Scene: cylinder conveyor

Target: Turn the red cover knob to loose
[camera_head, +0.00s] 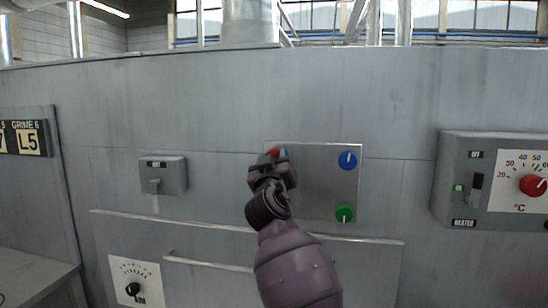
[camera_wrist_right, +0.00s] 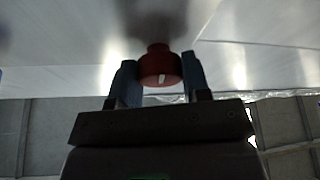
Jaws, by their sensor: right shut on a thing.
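The red cover knob (camera_head: 274,152) is at the upper left of a square metal plate on the grey wall. In the head view my right gripper (camera_head: 278,155) covers most of it. In the right wrist view the red knob (camera_wrist_right: 159,68) sits between the two blue fingers of my right gripper (camera_wrist_right: 160,80), which is shut on it. A short white mark shows on the knob's face, near its lower edge in that view. My left gripper is not in view.
The metal plate (camera_head: 318,185) also carries a blue knob (camera_head: 347,160) and a green knob (camera_head: 344,213). A switch box (camera_head: 163,175) is on the left, a heater panel with a red dial (camera_head: 533,185) on the right. A handle bar (camera_head: 208,264) and a black dial (camera_head: 133,289) are lower left.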

